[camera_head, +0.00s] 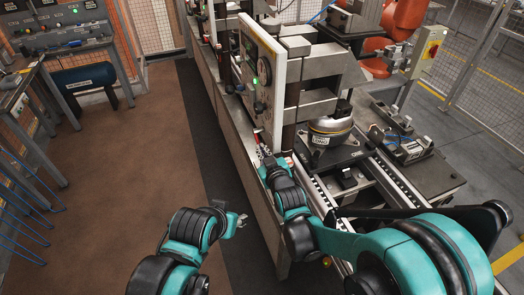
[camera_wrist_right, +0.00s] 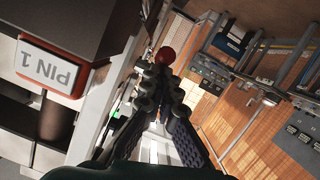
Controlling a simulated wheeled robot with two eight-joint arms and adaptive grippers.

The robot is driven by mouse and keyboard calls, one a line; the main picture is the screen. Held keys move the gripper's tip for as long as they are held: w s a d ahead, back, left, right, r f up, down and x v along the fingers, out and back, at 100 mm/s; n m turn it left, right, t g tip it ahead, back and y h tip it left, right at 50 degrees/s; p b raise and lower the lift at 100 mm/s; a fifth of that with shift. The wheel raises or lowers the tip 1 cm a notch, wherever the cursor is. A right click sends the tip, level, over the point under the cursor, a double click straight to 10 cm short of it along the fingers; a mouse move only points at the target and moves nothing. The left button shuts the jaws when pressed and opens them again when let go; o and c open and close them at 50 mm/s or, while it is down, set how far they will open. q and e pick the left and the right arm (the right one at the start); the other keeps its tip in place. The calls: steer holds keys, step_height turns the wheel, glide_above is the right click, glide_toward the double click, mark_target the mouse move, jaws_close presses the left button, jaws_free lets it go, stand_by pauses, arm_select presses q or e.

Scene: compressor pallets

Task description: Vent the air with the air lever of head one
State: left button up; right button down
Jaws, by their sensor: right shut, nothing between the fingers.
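The right wrist view shows a red ball knob (camera_wrist_right: 166,56), which looks like a lever's end, just beyond my right fingertips. I cannot tell whether they touch it; its stem is hidden behind my fingers. My right gripper (camera_wrist_right: 160,76) is shut with nothing in it. In the head view, my right gripper (camera_head: 264,150) is low beside the front panel (camera_head: 262,75). A small red part (camera_head: 257,136) shows at its tip. My left gripper (camera_head: 237,219) is open and empty over the dark floor strip, away from the machine.
A round metal unit (camera_head: 330,130) sits on the machine behind the panel. A PIN 1 sign (camera_wrist_right: 53,68) is close at the left of the right wrist view. Workbenches (camera_head: 70,45) stand at the far left. The brown floor (camera_head: 120,190) between is clear.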

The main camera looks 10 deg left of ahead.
arm_select(q)
steer(key=shift+f+b, duration=1)
steer(key=shift+f, duration=0.3)
arm_select(e)
steer(key=shift+w+a+f, duration=0.1)
steer(key=shift+w+f, duration=0.05)
steer(key=shift+f, duration=0.45)
steer(key=shift+w+a+f, duration=0.1)
steer(key=shift+f, duration=0.5)
arm_select(q)
steer(key=shift+r, duration=0.1)
arm_select(e)
steer(key=shift+d+r, duration=0.1)
steer(key=shift+r, duration=0.05)
